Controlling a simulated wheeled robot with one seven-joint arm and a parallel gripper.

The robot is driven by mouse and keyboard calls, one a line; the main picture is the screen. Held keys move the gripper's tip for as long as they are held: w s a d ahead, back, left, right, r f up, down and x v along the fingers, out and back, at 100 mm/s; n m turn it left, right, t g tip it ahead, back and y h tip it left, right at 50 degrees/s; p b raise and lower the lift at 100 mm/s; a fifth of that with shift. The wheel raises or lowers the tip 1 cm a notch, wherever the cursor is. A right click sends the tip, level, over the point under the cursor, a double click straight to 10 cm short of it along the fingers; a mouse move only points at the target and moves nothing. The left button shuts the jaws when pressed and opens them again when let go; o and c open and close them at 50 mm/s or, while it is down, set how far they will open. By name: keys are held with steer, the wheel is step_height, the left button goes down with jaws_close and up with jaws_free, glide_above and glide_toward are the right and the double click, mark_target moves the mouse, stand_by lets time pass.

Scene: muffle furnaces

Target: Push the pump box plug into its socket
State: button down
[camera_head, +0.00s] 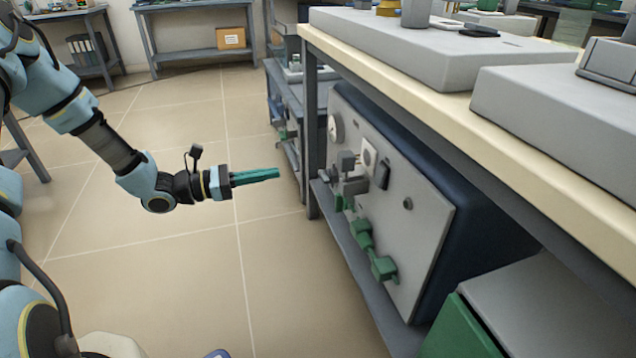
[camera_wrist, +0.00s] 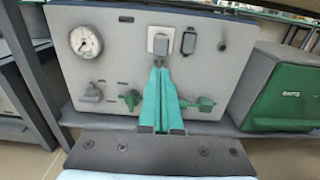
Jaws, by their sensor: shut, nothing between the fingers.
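The pump box (camera_head: 400,235) has a grey front panel and a dark blue body; its panel also fills the wrist view (camera_wrist: 125,65). A white socket plate (camera_head: 369,154) is on the upper panel. A grey block that looks like the plug (camera_head: 347,160) stands out in front of this plate. In the wrist view the grey plug (camera_wrist: 160,46) overlaps the white plate; I cannot tell how deep it sits. My gripper (camera_head: 278,173) has long teal fingers, shut and empty, pointing at the panel, apart from it. In the wrist view its tips (camera_wrist: 160,69) are just below the plug.
A dark-framed outlet (camera_wrist: 190,39) is right of the plug, a round gauge (camera_wrist: 86,41) left. Green valves (camera_head: 384,268) jut out below. A bench top (camera_head: 450,115) overhangs the box. A green unit (camera_wrist: 283,90) stands right. Open floor (camera_head: 160,265) lies before the box.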

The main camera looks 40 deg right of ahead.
mark_target(339, 161)
steer(key=b+x, duration=0.3)
steer(key=x, duration=0.9)
steer(key=shift+s+d, duration=0.15)
steer(key=shift+d, duration=0.1)
steer(key=shift+s+d, duration=0.2)
steer(key=shift+d, duration=0.4)
steer(key=shift+p+x, duration=0.3)
steer(key=shift+x, duration=1.85)
steer(key=shift+s+r, duration=0.1)
